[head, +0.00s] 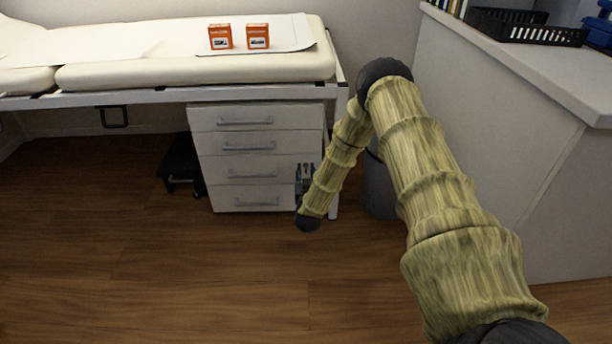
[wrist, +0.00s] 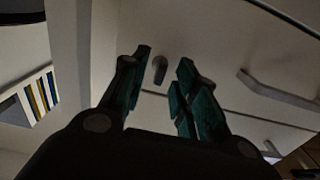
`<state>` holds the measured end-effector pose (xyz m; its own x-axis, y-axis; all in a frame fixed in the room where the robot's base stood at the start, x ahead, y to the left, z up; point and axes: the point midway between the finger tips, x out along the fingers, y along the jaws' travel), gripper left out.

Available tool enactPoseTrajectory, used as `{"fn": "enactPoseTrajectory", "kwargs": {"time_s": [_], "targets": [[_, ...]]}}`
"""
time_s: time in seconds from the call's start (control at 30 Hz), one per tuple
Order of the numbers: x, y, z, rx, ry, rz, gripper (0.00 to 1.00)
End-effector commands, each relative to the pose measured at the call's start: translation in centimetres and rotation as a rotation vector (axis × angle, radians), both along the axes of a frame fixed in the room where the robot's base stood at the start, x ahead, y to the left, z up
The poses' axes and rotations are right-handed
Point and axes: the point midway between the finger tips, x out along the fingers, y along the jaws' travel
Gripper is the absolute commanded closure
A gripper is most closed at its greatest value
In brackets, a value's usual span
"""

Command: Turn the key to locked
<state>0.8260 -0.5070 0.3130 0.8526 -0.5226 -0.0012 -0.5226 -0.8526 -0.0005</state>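The key (wrist: 160,68) is a small grey piece on the pale front of the drawer unit (head: 205,147). It shows between the two fingertips in the wrist view, and its exact turn angle is hard to tell. In the head view the key is not visible, with my arm and gripper (head: 305,175) in front of the unit's right edge. My gripper is open, and its green-padded fingers (wrist: 164,62) stand apart on either side of the key. I see no clear contact between them and the key.
Drawer handles (wrist: 278,90) stick out to the right of the key in the wrist view. The padded bed (head: 150,75) with two orange boxes (head: 239,37) is above the drawers. A white counter (head: 490,130) stands at right. The wood floor (head: 200,270) in front is clear.

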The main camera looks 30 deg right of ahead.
Motion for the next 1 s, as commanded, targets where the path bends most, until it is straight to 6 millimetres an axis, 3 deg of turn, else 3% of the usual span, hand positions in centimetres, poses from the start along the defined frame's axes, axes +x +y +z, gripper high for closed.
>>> {"fn": "enactPoseTrajectory", "kwargs": {"time_s": [0.37, 0.4, 0.57, 1.0], "targets": [[0.53, -0.34, 0.08, -0.001, -0.001, 0.000, 0.71], [0.53, -0.32, 0.07, -0.001, -0.001, 0.000, 0.72], [0.51, -0.33, 0.05, -0.001, -0.001, 0.000, 1.00], [0.48, -0.31, 0.10, 0.032, -0.020, 0.000, 1.00]]}}
